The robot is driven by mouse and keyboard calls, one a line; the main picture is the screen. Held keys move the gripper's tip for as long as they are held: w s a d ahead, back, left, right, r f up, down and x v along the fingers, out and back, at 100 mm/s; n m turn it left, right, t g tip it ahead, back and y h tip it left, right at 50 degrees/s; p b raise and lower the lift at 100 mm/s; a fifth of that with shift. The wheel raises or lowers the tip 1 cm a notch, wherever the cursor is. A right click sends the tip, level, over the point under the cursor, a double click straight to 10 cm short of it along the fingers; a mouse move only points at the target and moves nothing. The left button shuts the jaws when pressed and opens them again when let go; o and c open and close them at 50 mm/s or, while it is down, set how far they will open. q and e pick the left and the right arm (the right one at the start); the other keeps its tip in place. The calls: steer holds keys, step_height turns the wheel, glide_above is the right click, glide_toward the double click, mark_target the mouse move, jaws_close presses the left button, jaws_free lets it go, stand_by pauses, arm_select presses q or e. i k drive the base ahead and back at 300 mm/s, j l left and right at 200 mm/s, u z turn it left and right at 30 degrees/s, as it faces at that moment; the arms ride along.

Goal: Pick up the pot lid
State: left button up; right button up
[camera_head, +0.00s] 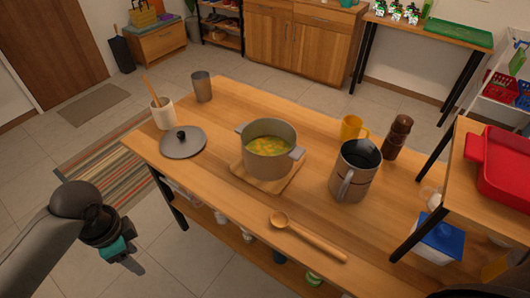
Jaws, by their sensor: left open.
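The pot lid (184,143) is a flat grey disc with a black knob. It lies on the wooden table (224,119) near its left edge, apart from the pot. The grey pot (266,161) stands uncovered on a wooden board (242,173), with yellow-orange soup in it. My left gripper (131,265) is at the lower left, off the table and below and left of the lid. It is open, and nothing shows in it. My right gripper is not in view.
A white holder (162,116) with a wooden utensil and a grey cup (202,88) stand behind the lid. A steel pitcher (353,177), yellow mug (352,127), brown mill (398,137) and wooden spoon (311,239) are farther right. The table's front left is clear.

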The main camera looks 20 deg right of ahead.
mark_target(183, 141)
steer(key=i+j+z, duration=0.1)
steer(key=i+z, duration=0.3)
steer(key=i+j+z, duration=0.25)
steer(key=i+z, duration=0.2)
